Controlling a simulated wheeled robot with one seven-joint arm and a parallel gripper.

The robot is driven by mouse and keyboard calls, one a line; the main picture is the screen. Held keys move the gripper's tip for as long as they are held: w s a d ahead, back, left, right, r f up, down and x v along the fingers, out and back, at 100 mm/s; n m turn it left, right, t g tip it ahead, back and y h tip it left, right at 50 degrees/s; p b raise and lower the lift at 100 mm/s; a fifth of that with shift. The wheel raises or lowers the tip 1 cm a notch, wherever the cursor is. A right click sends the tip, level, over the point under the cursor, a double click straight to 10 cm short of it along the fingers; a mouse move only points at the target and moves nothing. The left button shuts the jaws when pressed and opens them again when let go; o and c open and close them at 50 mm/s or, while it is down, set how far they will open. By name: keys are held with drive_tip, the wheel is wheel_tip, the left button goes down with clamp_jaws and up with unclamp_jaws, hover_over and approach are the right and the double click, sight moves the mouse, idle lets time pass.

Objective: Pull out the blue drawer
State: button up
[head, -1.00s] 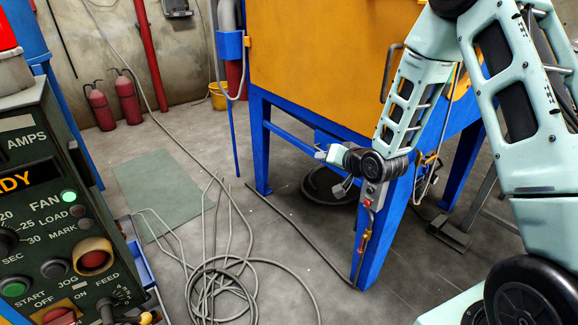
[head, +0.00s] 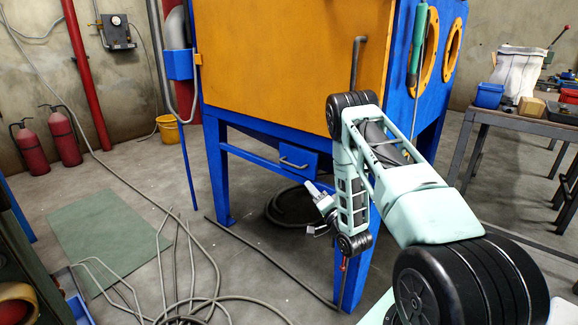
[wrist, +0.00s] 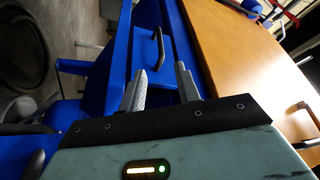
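The blue drawer (head: 304,157) sits under the orange cabinet body, between the blue legs, and looks closed. Its grey bar handle (head: 293,164) faces the front left. The handle also shows in the wrist view (wrist: 159,47), a little beyond my fingertips. My gripper (head: 312,189) is just below and to the right of the drawer in the head view. In the wrist view my gripper (wrist: 161,78) has its two grey fingers apart, with nothing between them. The fingers point toward the handle without visibly touching it.
The orange cabinet (head: 290,60) stands over the drawer, with a blue leg (head: 217,170) to the left. Cables (head: 190,285) lie on the floor at front left. A coiled hose (head: 290,207) lies beneath the cabinet. A workbench (head: 520,120) is at right.

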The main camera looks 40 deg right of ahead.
sight(291, 165)
drive_tip(key=b+x, duration=0.2)
drive_tip(key=x, duration=1.2)
drive_tip(key=shift+w+d+b, duration=0.15)
drive_tip(key=shift+w+b, duration=0.2)
clamp_jaws()
